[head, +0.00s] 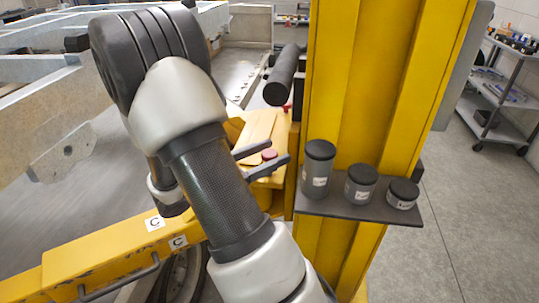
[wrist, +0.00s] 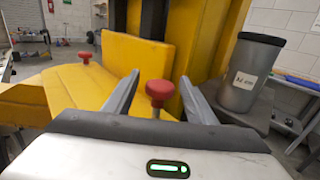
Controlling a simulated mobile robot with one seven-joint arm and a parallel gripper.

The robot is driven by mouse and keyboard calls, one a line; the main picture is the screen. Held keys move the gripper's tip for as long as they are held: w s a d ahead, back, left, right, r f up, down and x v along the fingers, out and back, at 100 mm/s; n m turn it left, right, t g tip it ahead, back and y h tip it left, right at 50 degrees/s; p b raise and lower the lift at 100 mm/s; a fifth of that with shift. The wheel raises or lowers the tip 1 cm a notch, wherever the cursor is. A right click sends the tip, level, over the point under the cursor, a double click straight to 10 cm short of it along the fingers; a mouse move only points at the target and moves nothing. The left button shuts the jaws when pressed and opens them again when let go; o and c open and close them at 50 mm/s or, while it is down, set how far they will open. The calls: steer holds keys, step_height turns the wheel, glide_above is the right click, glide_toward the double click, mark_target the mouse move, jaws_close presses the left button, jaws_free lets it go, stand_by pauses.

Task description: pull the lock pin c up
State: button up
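A lock pin with a red knob (wrist: 160,90) stands upright between the two fingers of my gripper (wrist: 160,76) in the wrist view. The fingers are open, with a visible gap on each side of the knob. In the head view the red knob (head: 269,154) shows between the dark fingers of my gripper (head: 279,151), over a yellow plate. The lower part of the pin is hidden behind the gripper body.
A second red knob (wrist: 85,57) sits farther off on the yellow frame. A tall yellow post (head: 375,80) stands close on the right, with a dark shelf (head: 345,208) holding a lidded grey canister (head: 318,170) and two shorter ones. The tall canister (wrist: 248,75) is near the right finger.

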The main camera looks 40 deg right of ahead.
steer(key=shift+a+f, duration=0.1)
steer(key=w+a+p, duration=0.1)
steer(key=a, duration=1.6)
steer(key=shift+w, duration=0.15)
